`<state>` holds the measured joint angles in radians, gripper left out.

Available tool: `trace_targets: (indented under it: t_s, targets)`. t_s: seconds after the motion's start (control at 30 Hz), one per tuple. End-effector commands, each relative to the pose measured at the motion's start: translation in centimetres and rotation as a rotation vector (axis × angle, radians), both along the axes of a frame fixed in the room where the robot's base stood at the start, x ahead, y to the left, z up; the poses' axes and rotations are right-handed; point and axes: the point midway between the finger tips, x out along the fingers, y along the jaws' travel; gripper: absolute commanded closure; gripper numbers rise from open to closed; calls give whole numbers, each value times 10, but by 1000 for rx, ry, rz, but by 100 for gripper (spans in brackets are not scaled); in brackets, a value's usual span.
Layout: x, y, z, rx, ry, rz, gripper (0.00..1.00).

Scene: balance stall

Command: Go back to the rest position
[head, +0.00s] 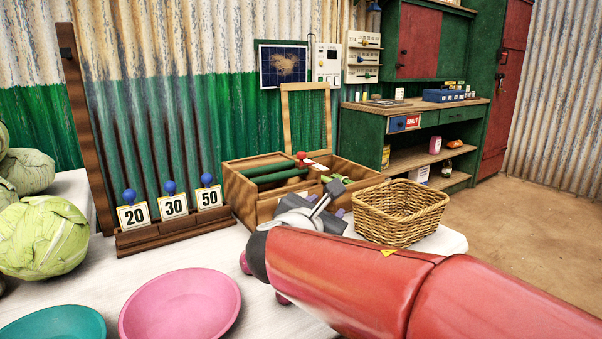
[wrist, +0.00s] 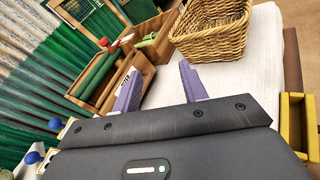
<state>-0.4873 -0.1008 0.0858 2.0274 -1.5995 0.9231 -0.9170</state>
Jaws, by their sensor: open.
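My gripper (wrist: 158,88) is open and empty in the wrist view, its two purple fingers spread apart over the white table (wrist: 262,80). The wicker basket (wrist: 212,30) lies just beyond the fingertips, and the wooden box (wrist: 135,60) is to their left. In the head view my red arm reaches in from the lower right. It hides part of the table and most of my gripper, which shows in front of the wooden box (head: 243,200) and left of the basket (head: 400,210).
A pink bowl (head: 180,305) and a teal bowl (head: 55,325) stand at the table front. Cards 20, 30 and 50 with blue knobs stand on a wooden rack (head: 172,235). Cabbages (head: 42,240) lie at left. A green workbench (head: 420,125) stands behind; floor at right is clear.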

Motion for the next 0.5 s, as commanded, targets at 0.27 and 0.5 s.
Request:
trace_targets:
  t_s: [0.27, 0.5]
  targets:
    - [-60, -88, -40, 507, 30, -321, 57]
    - [-164, -142, -106, 1274, -39, -840, 57]
